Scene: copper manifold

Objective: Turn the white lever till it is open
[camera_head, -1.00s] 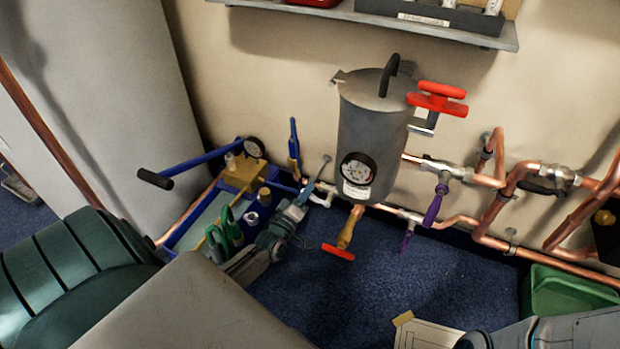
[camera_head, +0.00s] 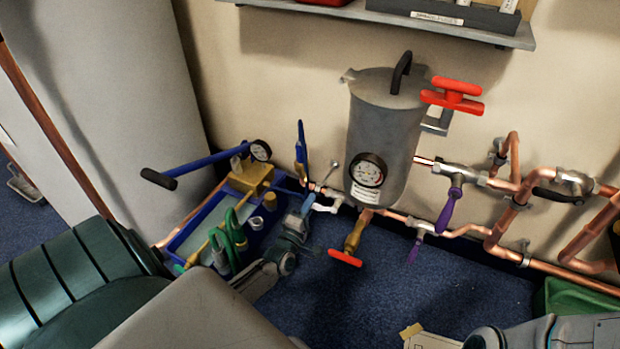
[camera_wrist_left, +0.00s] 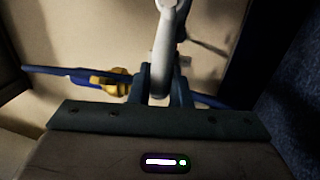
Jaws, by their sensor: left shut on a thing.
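The white lever (camera_head: 325,207) sits on the copper pipe low on the wall, left of the grey tank's base. My left gripper (camera_head: 306,208) reaches it from the lower left. In the left wrist view, the pale lever (camera_wrist_left: 165,38) runs up from between the two fingers of my left gripper (camera_wrist_left: 162,84), which are closed on it. My right gripper does not show.
The grey tank (camera_head: 380,142) with a gauge and red handles stands right of the lever. Purple-handled valves (camera_head: 450,207) are farther right. A blue pump tray (camera_head: 190,238) with green-handled tools lies close on the left. Blue carpet (camera_head: 370,285) is clear in front.

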